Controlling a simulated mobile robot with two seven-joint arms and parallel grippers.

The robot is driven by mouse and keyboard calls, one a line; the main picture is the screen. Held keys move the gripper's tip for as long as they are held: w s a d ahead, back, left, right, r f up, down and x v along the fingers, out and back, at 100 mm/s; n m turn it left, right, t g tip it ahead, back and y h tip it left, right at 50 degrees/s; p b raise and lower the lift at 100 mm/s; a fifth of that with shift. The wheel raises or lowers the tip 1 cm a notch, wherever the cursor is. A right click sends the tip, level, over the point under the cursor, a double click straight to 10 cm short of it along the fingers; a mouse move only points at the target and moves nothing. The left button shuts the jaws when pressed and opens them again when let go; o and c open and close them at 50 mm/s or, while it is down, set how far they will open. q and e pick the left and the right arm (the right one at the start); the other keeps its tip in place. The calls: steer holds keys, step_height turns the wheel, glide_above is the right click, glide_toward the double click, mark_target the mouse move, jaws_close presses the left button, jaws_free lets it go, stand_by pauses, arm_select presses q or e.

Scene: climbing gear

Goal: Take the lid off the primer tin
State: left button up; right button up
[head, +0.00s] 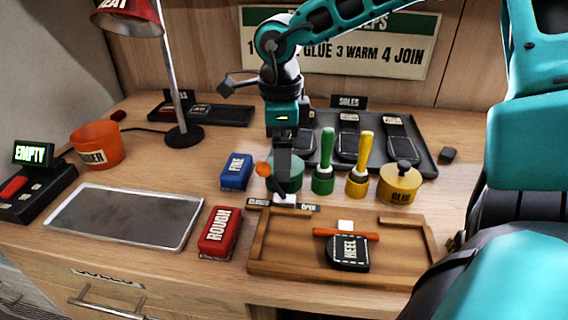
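A green tin (295,171), which I take to be the primer tin, stands behind the work board. My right gripper (284,190) comes down in front of it and hides much of it, including the middle of its top. I cannot tell from this view whether the fingers touch the tin or its lid, or whether they are open or shut. No separate lid shows on the table. My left gripper is not in view.
A green-handled brush (323,166), a yellow-handled brush (360,168) and a yellow glue tin (399,184) stand close on the right. A small orange knob (263,169) is just left of the gripper. The wooden tray (268,262) lies in front. A metal plate (125,216) lies left.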

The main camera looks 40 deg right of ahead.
steer(key=shift+f, duration=0.55)
steer(key=c, duration=0.8)
steer(key=shift+r, duration=0.15)
step_height(320, 180, up, 20)
steer(key=shift+f+p, duration=0.1)
steer(key=shift+p, duration=1.15)
